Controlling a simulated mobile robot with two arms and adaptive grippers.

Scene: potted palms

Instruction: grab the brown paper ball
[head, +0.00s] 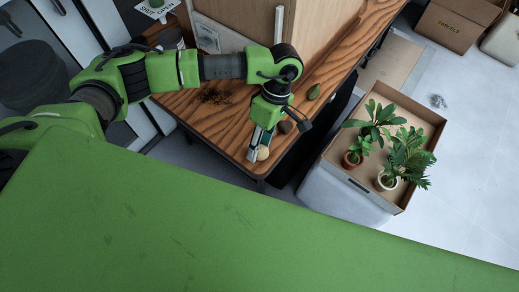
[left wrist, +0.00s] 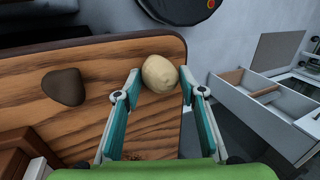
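The paper ball (left wrist: 160,73), a pale beige-brown crumpled lump, lies near the table edge. It also shows in the head view (head: 263,153), partly covered by my left gripper (head: 257,146). In the left wrist view the two fingers point at the ball, one tip on each side of it. The fingers are apart and the ball sits between the tips; I cannot tell whether they touch it. My right gripper is not in view.
A dark brown lump (left wrist: 63,87) and a green object (head: 314,92) lie on the wooden table (head: 330,76). Dark soil (head: 214,96) is scattered on it. A cardboard box (head: 340,172) with potted palms stands at right. A wooden cabinet rises behind.

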